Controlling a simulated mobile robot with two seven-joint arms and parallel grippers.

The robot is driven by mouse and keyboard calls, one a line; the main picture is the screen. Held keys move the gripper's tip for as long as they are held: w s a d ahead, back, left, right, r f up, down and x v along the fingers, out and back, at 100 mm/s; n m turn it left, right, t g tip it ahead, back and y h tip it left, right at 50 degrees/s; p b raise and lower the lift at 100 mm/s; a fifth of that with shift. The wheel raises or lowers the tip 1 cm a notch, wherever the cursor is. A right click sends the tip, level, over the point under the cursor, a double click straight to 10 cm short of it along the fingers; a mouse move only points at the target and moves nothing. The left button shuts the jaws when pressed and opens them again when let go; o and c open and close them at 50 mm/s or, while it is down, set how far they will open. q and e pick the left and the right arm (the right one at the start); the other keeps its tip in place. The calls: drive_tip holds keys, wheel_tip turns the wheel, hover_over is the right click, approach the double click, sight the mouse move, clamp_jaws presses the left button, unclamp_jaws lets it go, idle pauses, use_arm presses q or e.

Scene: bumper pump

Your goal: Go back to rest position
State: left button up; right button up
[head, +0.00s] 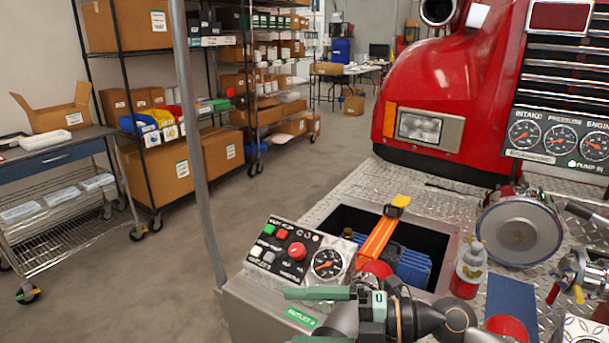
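The bumper pump area fills the lower right. A control panel (296,251) with buttons and a gauge stands at its near left.
An open well holds a blue item (412,268) and an orange strap (382,236). A grey pole (188,120) rises at left. The floor (225,215) behind it is clear.

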drive_tip(key=w+d+r+m+t+h, duration=0.1)
drive_tip(key=w+d+r+m+t, duration=0.2)
drive_tip(key=m+t, duration=0.4)
drive_tip(key=w+d+r+m+t, duration=0.1)
drive_tip(key=d+r+m+t, duration=0.1)
drive_tip(key=r+m+t, duration=0.35)
drive_tip(key=s+d+f+m+t+h, duration=0.1)
drive_tip(key=d+f+m+h, duration=1.2)
drive_tip(key=m+h, duration=0.15)
drive_tip(key=s+d+f+m+g, duration=0.2)
drive_tip(key=s+f+g, duration=0.4)
drive_tip(key=s+f, duration=0.4)
drive_tip(key=s+d+f+m+g, duration=0.1)
drive_tip(key=s+f+g, duration=0.65)
drive_tip(key=s, duration=0.55)
drive_tip(key=w+a+f+t+y+p, duration=0.2)
drive_tip(key=w+a+f+t+p, duration=0.2)
drive_tip(key=f+t, duration=0.2)
drive_tip(key=shift+a+f, duration=0.3)
drive_tip(key=shift+f, duration=0.35)
